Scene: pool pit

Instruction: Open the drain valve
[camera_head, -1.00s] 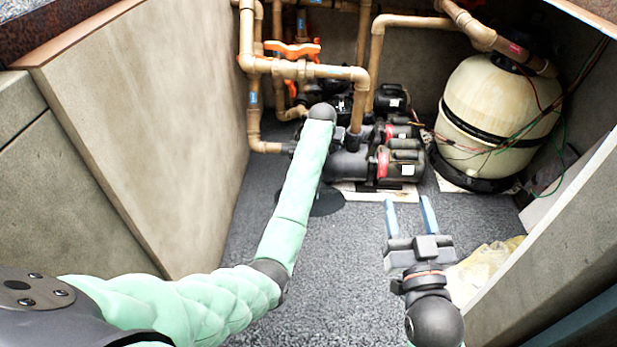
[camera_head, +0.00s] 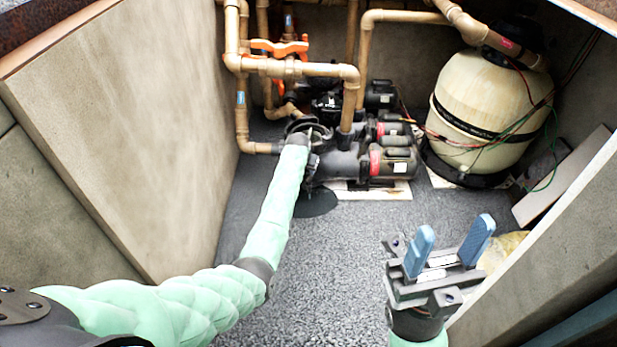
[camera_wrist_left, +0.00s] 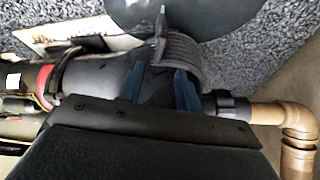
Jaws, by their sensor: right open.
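An orange-handled valve (camera_head: 280,47) sits on the tan pipes at the back left in the head view. I cannot tell whether it is the drain valve. My left arm reaches to the black pump (camera_head: 345,165), and its gripper is mostly hidden behind the wrist there. In the left wrist view, the left gripper (camera_wrist_left: 159,78) has its blue fingers apart, over the dark pump body (camera_wrist_left: 95,78) and a ribbed black round part (camera_wrist_left: 180,55). I cannot tell whether they touch. My right gripper (camera_head: 447,243) is open and empty above the gravel, well short of the pumps.
A cream filter tank (camera_head: 490,105) with loose wires stands at the back right. Tan pipes (camera_head: 320,70) run above the pumps. A concrete wall (camera_head: 140,120) bounds the left and a ledge (camera_head: 560,235) the right. The gravel floor (camera_head: 340,270) between the arms is clear.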

